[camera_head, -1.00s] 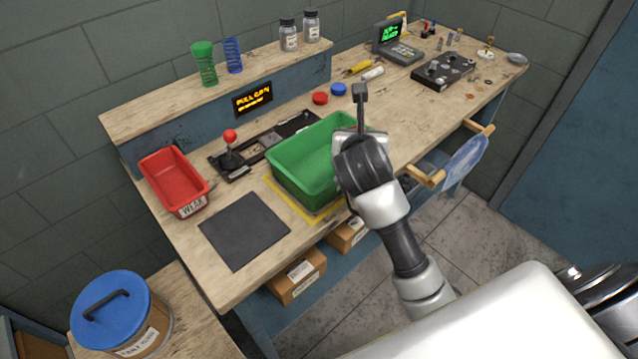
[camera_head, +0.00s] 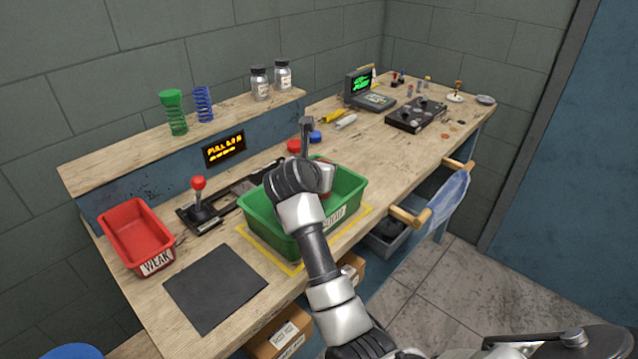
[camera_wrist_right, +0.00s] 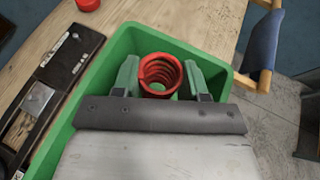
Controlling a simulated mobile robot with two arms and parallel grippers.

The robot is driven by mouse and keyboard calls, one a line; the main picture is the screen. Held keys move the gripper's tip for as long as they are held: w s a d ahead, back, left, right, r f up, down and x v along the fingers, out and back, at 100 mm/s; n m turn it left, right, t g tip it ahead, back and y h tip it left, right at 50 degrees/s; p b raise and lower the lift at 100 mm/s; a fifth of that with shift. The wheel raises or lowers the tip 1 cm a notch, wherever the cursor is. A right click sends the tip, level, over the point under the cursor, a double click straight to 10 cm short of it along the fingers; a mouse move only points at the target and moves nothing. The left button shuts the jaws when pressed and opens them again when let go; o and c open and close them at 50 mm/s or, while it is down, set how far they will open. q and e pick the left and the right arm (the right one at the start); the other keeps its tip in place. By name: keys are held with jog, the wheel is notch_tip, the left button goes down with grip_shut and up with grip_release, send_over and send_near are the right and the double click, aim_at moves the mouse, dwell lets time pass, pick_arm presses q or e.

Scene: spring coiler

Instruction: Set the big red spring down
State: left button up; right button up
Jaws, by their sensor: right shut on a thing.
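The big red spring (camera_wrist_right: 158,72) is an upright coil seen from above in the right wrist view. My right gripper (camera_wrist_right: 161,80) is shut on it, with one finger on each side. The spring is over the inside of the green bin (camera_wrist_right: 118,45). I cannot tell whether its lower end touches the bin floor. In the head view my arm reaches over the green bin (camera_head: 275,222) and hides much of the gripper and spring. My left gripper is not in view.
A red bin (camera_head: 137,238) labelled WEAK and a dark mat (camera_head: 215,287) lie left of the green bin. A red-knobbed lever (camera_head: 199,200) stands behind. Green (camera_head: 175,112) and blue (camera_head: 203,104) springs stand on the shelf.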

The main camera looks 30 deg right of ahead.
jog(key=shift+f, duration=1.7)
jog(key=shift+f, duration=0.15)
jog(key=o, duration=0.8)
jog(key=shift+f, duration=0.1)
jog(key=o, duration=0.5)
jog(key=shift+c, duration=0.2)
